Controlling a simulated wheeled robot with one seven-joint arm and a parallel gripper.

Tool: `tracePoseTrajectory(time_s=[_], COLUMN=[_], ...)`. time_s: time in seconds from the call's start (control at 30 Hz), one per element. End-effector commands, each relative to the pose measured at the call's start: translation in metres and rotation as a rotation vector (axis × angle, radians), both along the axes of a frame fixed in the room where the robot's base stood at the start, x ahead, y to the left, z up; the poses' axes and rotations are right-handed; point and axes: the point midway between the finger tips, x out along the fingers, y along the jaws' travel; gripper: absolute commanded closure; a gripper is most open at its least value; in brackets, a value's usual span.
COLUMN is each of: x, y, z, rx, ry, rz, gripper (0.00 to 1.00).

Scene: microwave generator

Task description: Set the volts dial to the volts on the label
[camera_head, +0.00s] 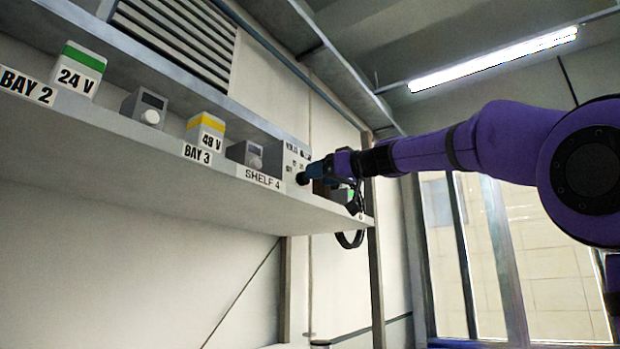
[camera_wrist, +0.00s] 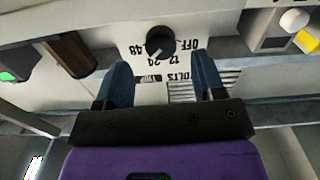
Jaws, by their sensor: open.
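The black volts dial (camera_wrist: 160,42) sits on a pale panel in the wrist view, with OFF, 12, 24, 48 and VOLTS printed upside down around it. I cannot clearly tell which mark it points to. In the head view the dial (camera_head: 302,178) shows on the panel face at the shelf's right end. My gripper (camera_wrist: 160,62) is open, its blue fingers on either side of the dial's near side, not visibly touching it. In the head view my gripper (camera_head: 320,166) partly hides the panel. A green-topped 24 V box (camera_head: 78,77) and a yellow-topped 48 V box (camera_head: 207,134) stand on the shelf.
The shelf edge (camera_head: 150,165) carries BAY 2, BAY 3 and SHELF 4 labels. A brown block (camera_wrist: 72,54) and a green-lit item (camera_wrist: 18,62) are left of the dial in the wrist view.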

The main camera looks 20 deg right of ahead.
Motion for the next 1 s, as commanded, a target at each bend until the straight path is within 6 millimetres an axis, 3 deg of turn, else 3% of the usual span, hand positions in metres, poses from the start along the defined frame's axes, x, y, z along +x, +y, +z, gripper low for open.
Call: tracePoseTrajectory(time_s=[0.3,0.63,0.67,0.87,1.0], x=[0.028,0.031,0.031,0.031,0.031], y=[0.021,0.023,0.023,0.022,0.022], z=[0.0,0.0,0.0,0.0,0.0], rx=[0.0,0.0,0.0,0.0,0.006], ry=[0.0,0.0,0.0,0.0,0.004], rz=[-0.001,-0.001,-0.001,-0.001,-0.001], gripper=[0.37,0.37,0.4,0.85,0.86])
